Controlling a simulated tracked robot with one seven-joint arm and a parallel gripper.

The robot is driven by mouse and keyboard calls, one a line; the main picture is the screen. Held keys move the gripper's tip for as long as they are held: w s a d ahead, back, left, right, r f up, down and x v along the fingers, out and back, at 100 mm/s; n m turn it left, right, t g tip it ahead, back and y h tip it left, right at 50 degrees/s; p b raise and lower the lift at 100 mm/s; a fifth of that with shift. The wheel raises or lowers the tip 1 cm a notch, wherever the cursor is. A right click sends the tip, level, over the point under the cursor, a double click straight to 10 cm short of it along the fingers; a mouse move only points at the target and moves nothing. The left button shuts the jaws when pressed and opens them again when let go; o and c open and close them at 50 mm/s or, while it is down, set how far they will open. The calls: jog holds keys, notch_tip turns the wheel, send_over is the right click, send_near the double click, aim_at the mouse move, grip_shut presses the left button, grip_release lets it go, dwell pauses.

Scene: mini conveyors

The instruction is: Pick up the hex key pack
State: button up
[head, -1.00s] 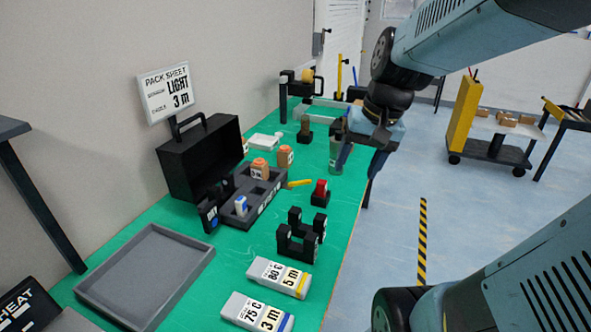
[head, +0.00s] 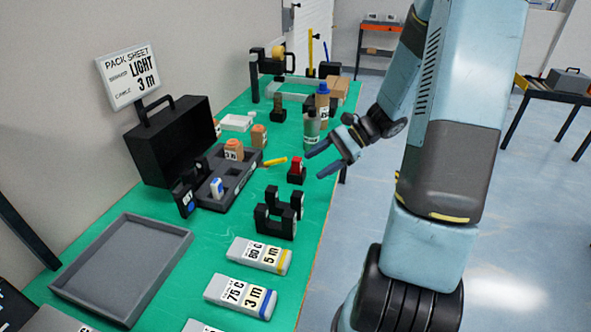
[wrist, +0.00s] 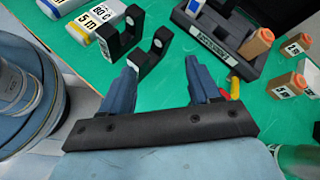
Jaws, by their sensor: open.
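No label reading "hex key" is legible, so I cannot tell for certain which item is the hex key pack. A small upright black pack (head: 185,198) with white lettering and a blue dot stands at the left end of the grey sorting tray (head: 212,202). A yellow piece (head: 275,161) lies just right of that tray, near a red item on a black base (head: 296,172). My gripper (head: 314,165) is open and empty above the table's right edge, right of the red item. In the wrist view my gripper's fingers (wrist: 160,72) are spread, with the yellow piece (wrist: 235,86) beyond the right finger.
A black cradle (head: 278,216) stands mid-table, with labelled cable boxes (head: 259,255) in front. An open black case (head: 170,140) and an empty grey tray (head: 120,268) are left. Bottles (head: 311,128) stand behind my gripper. Bare green table lies around the cradle.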

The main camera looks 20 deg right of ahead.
aim_at(301, 166)
jog(key=w+d+f+m+t+y, duration=0.3)
jog(key=w+d+f+m+t, duration=0.3)
jog(key=d+f+m+t, duration=0.4)
jog(key=shift+m+g, duration=0.3)
jog(key=shift+m, duration=0.3)
jog(key=x, duration=0.9)
jog(key=shift+a+f, duration=0.15)
jog(key=shift+f, duration=0.15)
jog(key=shift+x, duration=2.65)
jog(key=shift+s+a+r, duration=0.1)
jog(key=shift+s+a, duration=0.05)
jog(key=shift+s, duration=0.05)
jog(key=shift+c, duration=0.3)
jog(key=c, duration=1)
